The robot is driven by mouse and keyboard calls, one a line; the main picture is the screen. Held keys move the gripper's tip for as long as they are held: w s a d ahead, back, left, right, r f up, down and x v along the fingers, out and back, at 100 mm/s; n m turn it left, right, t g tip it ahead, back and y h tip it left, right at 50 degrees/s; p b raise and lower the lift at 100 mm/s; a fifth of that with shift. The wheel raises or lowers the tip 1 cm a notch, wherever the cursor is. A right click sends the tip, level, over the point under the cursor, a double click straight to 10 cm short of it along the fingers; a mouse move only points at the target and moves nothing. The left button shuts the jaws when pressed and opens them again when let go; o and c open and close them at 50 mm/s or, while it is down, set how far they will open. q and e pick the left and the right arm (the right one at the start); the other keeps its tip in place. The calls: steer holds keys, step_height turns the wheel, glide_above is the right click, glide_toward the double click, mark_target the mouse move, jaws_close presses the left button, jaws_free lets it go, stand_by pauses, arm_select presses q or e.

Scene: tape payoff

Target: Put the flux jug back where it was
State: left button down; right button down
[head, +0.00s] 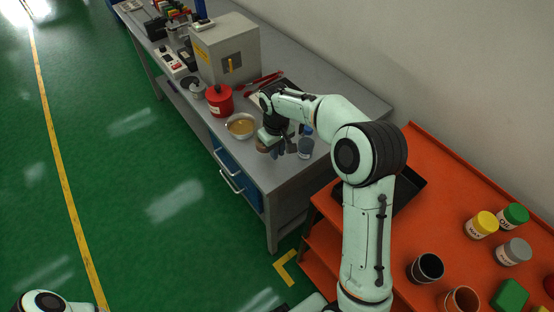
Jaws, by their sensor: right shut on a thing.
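My right gripper (277,151) is low over the near end of the grey bench, pointing down. It is shut on a small brownish thing (262,147), which I take to be the flux jug. The gripper and wrist hide most of it, and I cannot tell whether its base touches the bench. A clear grey-blue container with a blue top (306,149) stands just right of the gripper. A metal bowl of amber contents (241,126) is to its left. My left gripper is out of view; only part of that arm shows at the bottom left.
On the bench (283,181) stand a red can (219,100), a small grey pot (194,88), a grey box (225,50) and red-handled tools (259,80). An orange cart (419,224) at right carries several jars, cups and a black tray (408,188).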

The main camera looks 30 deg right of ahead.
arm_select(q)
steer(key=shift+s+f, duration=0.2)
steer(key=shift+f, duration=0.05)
arm_select(e)
steer(key=shift+f, duration=2.4)
steer(key=shift+f, duration=0.1)
steer(key=c, duration=1.1)
jaws_free()
step_height(320, 180, up, 12)
steer(key=shift+a+r+p, duration=0.15)
steer(key=shift+p, duration=0.3)
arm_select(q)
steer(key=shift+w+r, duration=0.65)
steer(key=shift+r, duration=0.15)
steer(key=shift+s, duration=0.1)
arm_select(e)
steer(key=shift+s, duration=0.1)
